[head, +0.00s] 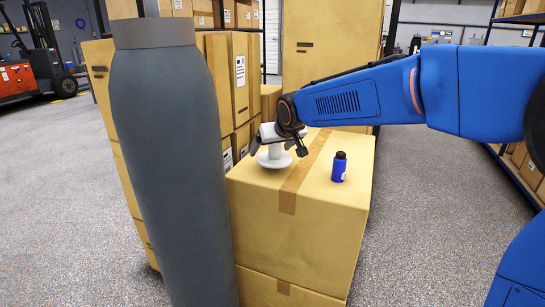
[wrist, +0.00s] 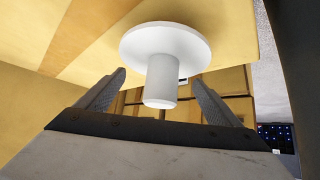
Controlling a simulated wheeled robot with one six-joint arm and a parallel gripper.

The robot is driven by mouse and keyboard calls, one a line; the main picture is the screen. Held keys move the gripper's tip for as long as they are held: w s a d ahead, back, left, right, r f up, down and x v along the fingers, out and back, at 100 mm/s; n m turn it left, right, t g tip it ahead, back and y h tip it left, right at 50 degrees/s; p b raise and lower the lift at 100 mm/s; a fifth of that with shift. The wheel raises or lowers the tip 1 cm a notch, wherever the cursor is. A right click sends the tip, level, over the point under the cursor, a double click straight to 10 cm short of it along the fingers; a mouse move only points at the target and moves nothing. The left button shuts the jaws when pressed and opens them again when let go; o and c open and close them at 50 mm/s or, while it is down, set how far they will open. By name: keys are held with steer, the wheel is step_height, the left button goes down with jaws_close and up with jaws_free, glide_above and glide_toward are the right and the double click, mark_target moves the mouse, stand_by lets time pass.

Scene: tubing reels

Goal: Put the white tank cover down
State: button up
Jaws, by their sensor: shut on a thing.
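The white tank cover (head: 274,160) is a round disc with a thick stem. In the head view it is upright, disc down, at the far left part of a cardboard box's top (head: 336,194). My gripper (head: 278,146) is shut on its stem from above. In the wrist view the cover (wrist: 165,46) shows with its stem between the two fingers of my gripper (wrist: 157,78). The disc is at or very near the box top; I cannot tell whether it touches. The fingers partly hide the stem in the head view.
A small blue bottle with a black cap (head: 339,167) stands on the same box, right of the cover. A brown tape strip (head: 300,182) crosses the box top. Tall stacked cartons (head: 240,84) stand behind on the left. A big grey cylinder (head: 168,170) is in the left foreground.

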mark_target(272, 156)
steer(key=shift+f, duration=1.6)
steer(key=o, duration=0.9)
steer(key=shift+f, duration=0.1)
steer(key=shift+s+d+r, duration=0.15)
steer(key=shift+s+r, duration=0.05)
steer(key=shift+r, duration=0.2)
steer(key=v, duration=1.1)
steer(key=shift+s+r, duration=0.1)
